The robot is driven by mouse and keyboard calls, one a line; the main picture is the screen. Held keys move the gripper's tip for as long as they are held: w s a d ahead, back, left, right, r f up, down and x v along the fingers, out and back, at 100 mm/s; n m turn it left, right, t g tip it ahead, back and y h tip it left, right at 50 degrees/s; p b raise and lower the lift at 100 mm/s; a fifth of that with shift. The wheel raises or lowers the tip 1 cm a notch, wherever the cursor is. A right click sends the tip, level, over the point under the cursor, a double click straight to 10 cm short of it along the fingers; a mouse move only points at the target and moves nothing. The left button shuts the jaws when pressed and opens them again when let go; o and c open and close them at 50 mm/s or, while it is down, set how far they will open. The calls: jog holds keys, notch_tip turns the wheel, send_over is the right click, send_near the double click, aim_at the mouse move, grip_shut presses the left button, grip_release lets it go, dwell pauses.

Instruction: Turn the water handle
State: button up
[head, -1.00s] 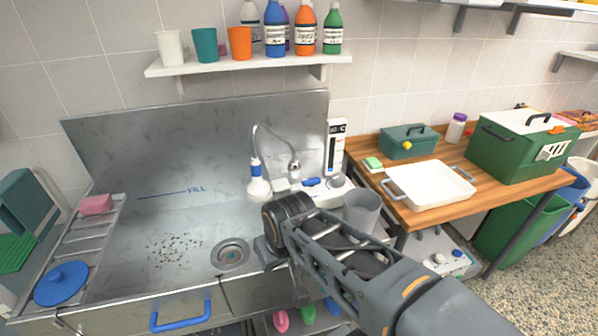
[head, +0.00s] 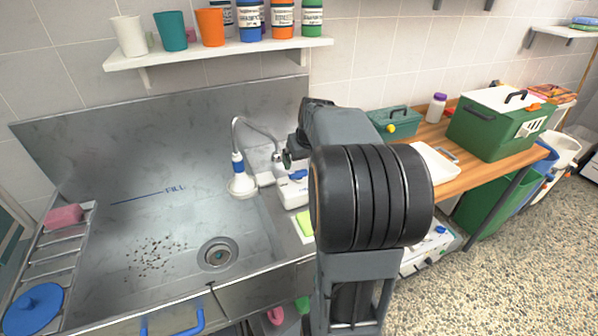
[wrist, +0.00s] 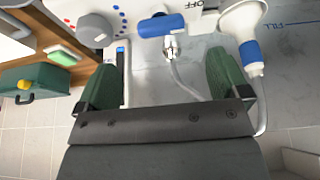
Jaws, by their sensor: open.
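The blue water handle (wrist: 163,25) sits on a white panel by an OFF label, at the top of the wrist view. A small part of it shows in the head view (head: 298,175). My gripper (wrist: 163,72) is open and empty, with green finger pads on both sides. The handle lies beyond the fingertips, roughly between them and apart from them. In the head view my gripper (head: 289,160) is near the tap, and my arm hides much of the panel.
A white and blue spray head (head: 242,186) on a curved hose hangs beside the panel; it is close to one finger in the wrist view. A grey round knob (wrist: 95,28) is on the panel. The steel sink (head: 150,215) lies open to the left.

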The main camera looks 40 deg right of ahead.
aim_at(299, 172)
jog(key=x, duration=0.8)
jog(key=shift+r, duration=0.1)
jog(key=c, duration=0.9)
jog(key=shift+c, duration=0.2)
